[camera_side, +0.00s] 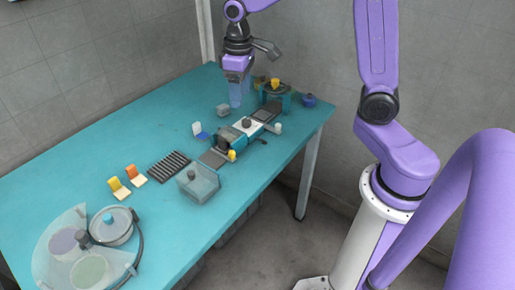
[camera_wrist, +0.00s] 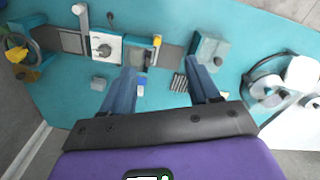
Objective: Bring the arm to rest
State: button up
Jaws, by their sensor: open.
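My gripper (camera_side: 236,100) hangs over the far end of the teal table (camera_side: 85,150), fingers pointing down. In the wrist view my gripper (camera_wrist: 160,68) has its two blue fingers wide apart, and I see nothing held between them. I cannot tell the exact height of the fingertips above the table.
A machine with a white plate and dark knob (camera_side: 247,123) stands nearby. A teal-grey container (camera_side: 275,96) with a yellow top stands behind it. A clear box (camera_side: 198,184), a ribbed dark rack (camera_side: 169,167) and a round pot (camera_side: 111,226) stand nearer. The table's left side is mostly clear.

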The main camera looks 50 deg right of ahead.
jog(key=s+a+n, duration=0.3)
jog(key=s+n, duration=0.5)
jog(key=s, duration=1.7)
jog(key=shift+s+a+f, duration=0.15)
jog(key=shift+s+f, duration=0.15)
jog(key=shift+s, duration=0.1)
